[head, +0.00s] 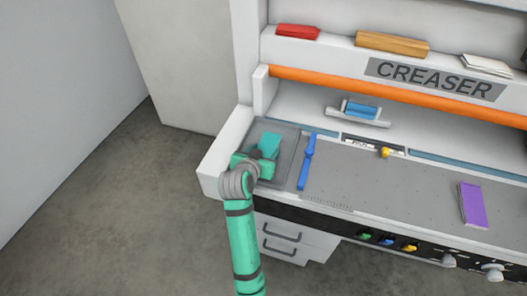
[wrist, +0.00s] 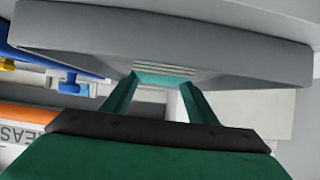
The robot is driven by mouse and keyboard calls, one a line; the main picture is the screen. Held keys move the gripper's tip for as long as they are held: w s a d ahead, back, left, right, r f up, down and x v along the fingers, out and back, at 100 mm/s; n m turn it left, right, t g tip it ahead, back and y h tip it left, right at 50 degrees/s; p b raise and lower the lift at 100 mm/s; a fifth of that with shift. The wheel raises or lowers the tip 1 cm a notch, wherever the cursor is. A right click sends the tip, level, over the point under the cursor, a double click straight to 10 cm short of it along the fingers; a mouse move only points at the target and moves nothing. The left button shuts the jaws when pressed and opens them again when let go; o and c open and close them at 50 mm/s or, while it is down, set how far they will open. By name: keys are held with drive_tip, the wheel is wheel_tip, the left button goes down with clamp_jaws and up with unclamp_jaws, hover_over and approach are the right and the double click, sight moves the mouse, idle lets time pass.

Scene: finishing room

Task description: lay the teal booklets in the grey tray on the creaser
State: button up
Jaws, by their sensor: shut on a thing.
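The grey tray (head: 288,146) sits at the left end of the creaser (head: 378,190). My gripper (head: 263,153) is over the tray and partly hides it. A teal booklet (head: 270,140) shows just beyond my gripper, within the tray's outline. In the wrist view, my gripper (wrist: 160,88) is shut on the teal booklet (wrist: 150,79), whose pale page edges show between the fingertips. A broad grey surface, seemingly the tray (wrist: 230,60), lies just beyond the fingertips. I cannot tell whether the booklet touches the tray floor. No other teal booklet can be made out.
A blue bar (head: 307,160) stands just right of the tray. A purple booklet (head: 471,203) lies on the bed at right. A blue item (head: 360,109) rests in a holder behind. An orange rail (head: 400,96) crosses the back. The middle bed is clear.

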drive_tip(key=shift+f, duration=0.2)
drive_tip(key=o, duration=1.2)
drive_tip(key=shift+s+d+f, duration=0.1)
drive_tip(key=shift+d, duration=0.05)
drive_tip(key=shift+s+a+r, duration=0.15)
drive_tip(key=shift+a+r, duration=0.05)
drive_tip(key=shift+r, duration=0.1)
drive_tip(key=v, duration=1.1)
drive_tip(key=shift+s+a+r, duration=0.1)
drive_tip(key=shift+a+r, duration=0.1)
drive_tip(key=shift+a, duration=0.1)
drive_tip(key=shift+s+d, duration=0.15)
drive_tip(key=shift+d, duration=0.3)
drive_tip(key=shift+a, duration=0.25)
